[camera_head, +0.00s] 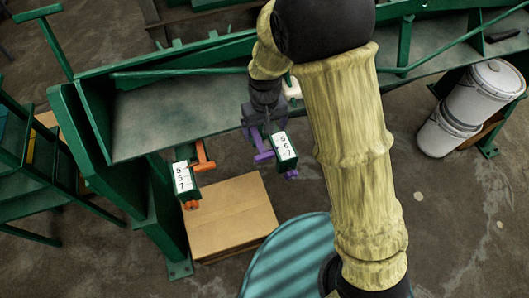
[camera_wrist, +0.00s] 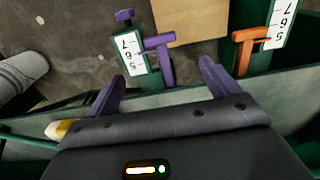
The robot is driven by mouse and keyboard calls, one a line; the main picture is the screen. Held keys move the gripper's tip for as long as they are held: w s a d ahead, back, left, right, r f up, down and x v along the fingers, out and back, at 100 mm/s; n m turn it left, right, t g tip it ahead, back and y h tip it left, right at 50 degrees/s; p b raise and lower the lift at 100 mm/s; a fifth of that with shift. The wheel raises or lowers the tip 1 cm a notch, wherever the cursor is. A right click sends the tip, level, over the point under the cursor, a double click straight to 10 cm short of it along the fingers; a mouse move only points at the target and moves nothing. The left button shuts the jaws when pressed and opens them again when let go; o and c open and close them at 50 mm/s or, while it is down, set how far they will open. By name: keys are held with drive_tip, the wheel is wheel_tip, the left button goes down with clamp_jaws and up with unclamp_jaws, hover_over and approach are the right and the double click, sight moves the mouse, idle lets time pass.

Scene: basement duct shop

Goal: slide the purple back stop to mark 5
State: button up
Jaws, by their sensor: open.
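The purple back stop (camera_head: 263,156) is a T-shaped handle beside a white scale plate (camera_head: 285,146) numbered 5, 6, 7, on a green arm under the bench edge. In the wrist view the purple back stop (camera_wrist: 164,56) sits at the plate's right side, roughly level with the 6; its exact mark is hard to read. A purple knob (camera_wrist: 124,16) is at the 7 end. My gripper (camera_head: 257,128) is open above the stop. In the wrist view its purple fingers (camera_wrist: 163,88) are spread wide, with the stop beyond and between them, and nothing held.
A similar orange stop (camera_head: 204,156) with its own scale plate (camera_head: 183,178) is to the left. A cardboard box (camera_head: 232,215) lies on the floor below. The green bench (camera_head: 170,115) runs behind.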

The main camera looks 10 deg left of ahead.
sight(264, 155)
wheel_tip(264, 155, down, 15)
drive_tip(key=shift+f+p, duration=0.1)
drive_tip(key=shift+p, duration=0.9)
